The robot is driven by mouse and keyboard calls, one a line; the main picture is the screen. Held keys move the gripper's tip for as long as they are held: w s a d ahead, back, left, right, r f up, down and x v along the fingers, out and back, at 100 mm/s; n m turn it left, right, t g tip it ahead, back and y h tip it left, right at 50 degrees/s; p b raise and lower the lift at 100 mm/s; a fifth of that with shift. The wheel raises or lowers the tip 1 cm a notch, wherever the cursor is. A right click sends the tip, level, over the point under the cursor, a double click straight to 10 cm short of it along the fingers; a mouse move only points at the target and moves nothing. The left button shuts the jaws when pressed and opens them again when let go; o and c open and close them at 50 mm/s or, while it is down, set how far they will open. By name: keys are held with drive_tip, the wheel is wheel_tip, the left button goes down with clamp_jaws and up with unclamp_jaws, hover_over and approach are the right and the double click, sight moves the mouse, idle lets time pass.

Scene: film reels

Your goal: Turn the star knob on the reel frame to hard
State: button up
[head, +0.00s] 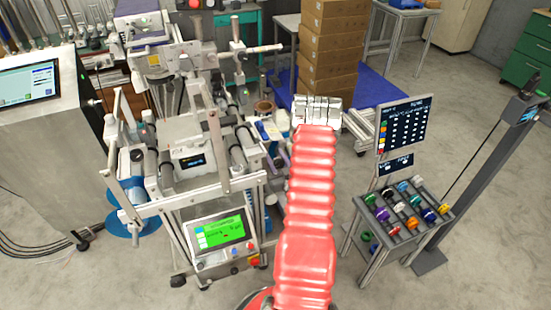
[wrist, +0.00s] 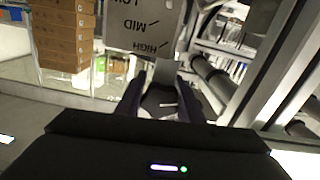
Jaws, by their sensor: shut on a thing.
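The grey scale plate (wrist: 140,38) is in the wrist view, its lettering upside down. MID and HIGH read clearly, each beside a short tick line; a third word is cut by the top edge. Just below the plate is the dark star knob (wrist: 160,100), with a short pale line on its face. My gripper (wrist: 162,108) is shut on this knob, one dark finger on each side. I cannot tell which mark the knob points to. In the head view the reel frame (head: 218,200) stands left of my red arm; the knob and my fingers are hidden there.
Frame bars and dark rollers (wrist: 212,80) are close on the right in the wrist view. In the head view, stacked cardboard boxes (head: 328,50) stand behind my arm. A rack of coloured reels (head: 405,210) is at the right, with open floor beyond it.

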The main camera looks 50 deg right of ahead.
drive_tip(key=shift+m, duration=0.4)
drive_tip(key=shift+c, duration=0.5)
drive_tip(key=shift+m, duration=0.8)
drive_tip(key=o, duration=1.1)
drive_tip(key=shift+c, duration=0.2)
drive_tip(key=shift+s, duration=0.1)
drive_tip(key=v, duration=1.3)
drive_tip(key=shift+s+a, duration=0.2)
drive_tip(key=shift+s, duration=0.05)
drive_tip(key=shift+f, duration=0.15)
